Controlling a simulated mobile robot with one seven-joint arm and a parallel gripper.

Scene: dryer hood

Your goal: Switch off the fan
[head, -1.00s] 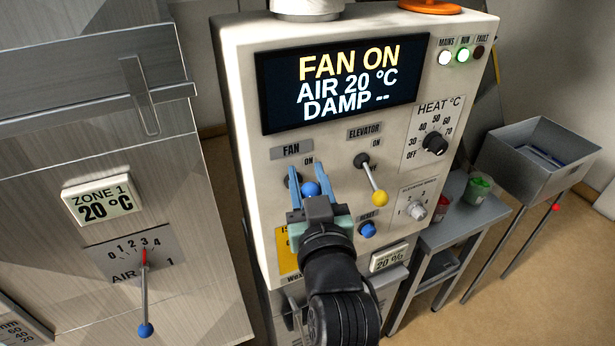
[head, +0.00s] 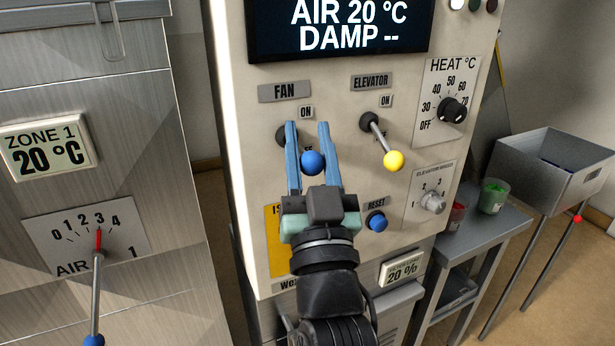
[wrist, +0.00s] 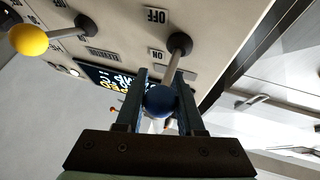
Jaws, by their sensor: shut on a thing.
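The fan lever has a blue ball (head: 313,162) and sits under the FAN label (head: 285,91) on the pale control panel. My gripper (head: 307,127) is shut on this lever, with one blue finger on each side of the ball. In the wrist view the blue ball (wrist: 160,101) lies between the fingers, and its grey shaft (wrist: 173,65) runs to a dark pivot by the ON and OFF labels. In the head view the ball is lower than its pivot. The display (head: 340,35) shows AIR 20 °C and DAMP --; its top line is cut off there.
The elevator lever with a yellow ball (head: 394,160) stands close to the right of my gripper. A blue reset button (head: 376,222) is below it. The heat knob (head: 452,110) is farther right. The zone 1 cabinet with its air lever (head: 97,300) is at the left.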

